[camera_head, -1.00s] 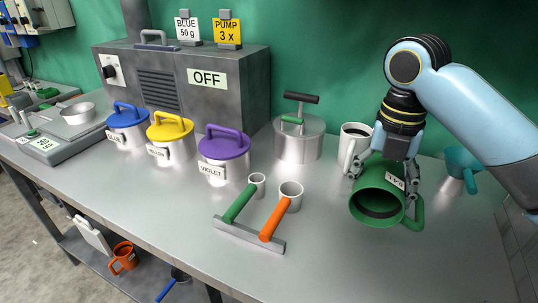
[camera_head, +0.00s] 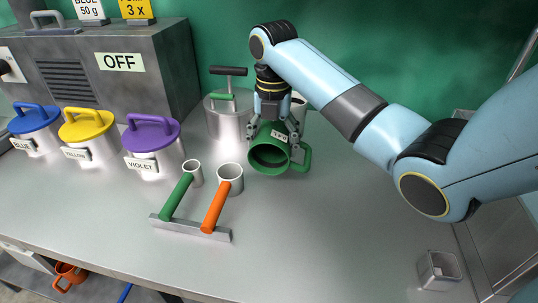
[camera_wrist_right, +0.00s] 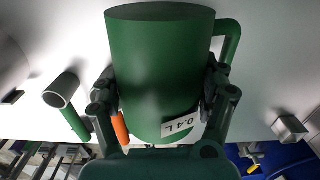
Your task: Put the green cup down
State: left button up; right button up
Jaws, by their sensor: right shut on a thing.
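The green cup (camera_head: 266,153) is held by my right gripper (camera_head: 275,138), with one finger on each side of its body. It is tipped, its open mouth facing the head camera and its handle to the right. In the right wrist view the green cup (camera_wrist_right: 160,70) fills the middle between the fingers, with a 0.4 L label on it. I cannot tell whether it touches the table (camera_head: 310,225). My left gripper is out of view.
The rack with green and orange handles (camera_head: 190,227) lies in front left. A small square container (camera_head: 438,270) is at right. The table's middle front is clear.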

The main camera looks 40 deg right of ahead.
aim_at(270, 155)
jog(key=shift+w+f, duration=0.25)
jog(key=shift+w, duration=0.1)
jog(key=shift+f, duration=2.05)
jog(key=o, duration=1.3)
jog(key=shift+f, duration=0.1)
jog(key=shift+o, duration=0.2)
